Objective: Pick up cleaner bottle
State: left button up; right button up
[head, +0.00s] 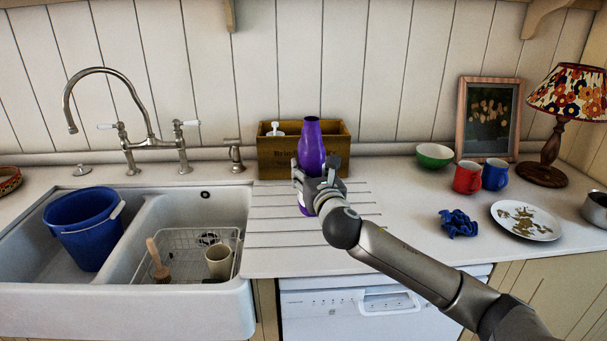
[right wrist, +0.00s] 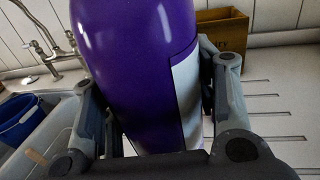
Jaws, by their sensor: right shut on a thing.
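The cleaner bottle (head: 312,141) is purple with a white label and stands out between my fingers in the head view, in front of a wooden box. My right gripper (head: 319,177) is shut around its lower body, with a finger on each side. In the right wrist view the bottle (right wrist: 145,60) fills the middle, its label to the right, between the two fingers of the right gripper (right wrist: 160,110). The bottle is about upright in the head view. Its base is partly hidden, so I cannot tell whether it touches the counter. My left gripper is not in view.
The wooden box (head: 337,152) stands behind the bottle. A sink with a blue bucket (head: 87,230) and a wire rack (head: 170,240) is at the left. A green bowl (head: 434,157), red mug (head: 467,178), blue mug (head: 495,175), blue cloth (head: 458,223), plate (head: 526,221) and lamp (head: 550,152) are at the right.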

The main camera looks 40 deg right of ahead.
aim_at(311, 163)
jog(key=s+r, duration=0.3)
jog(key=s, duration=0.3)
jog(key=shift+s+b, duration=0.4)
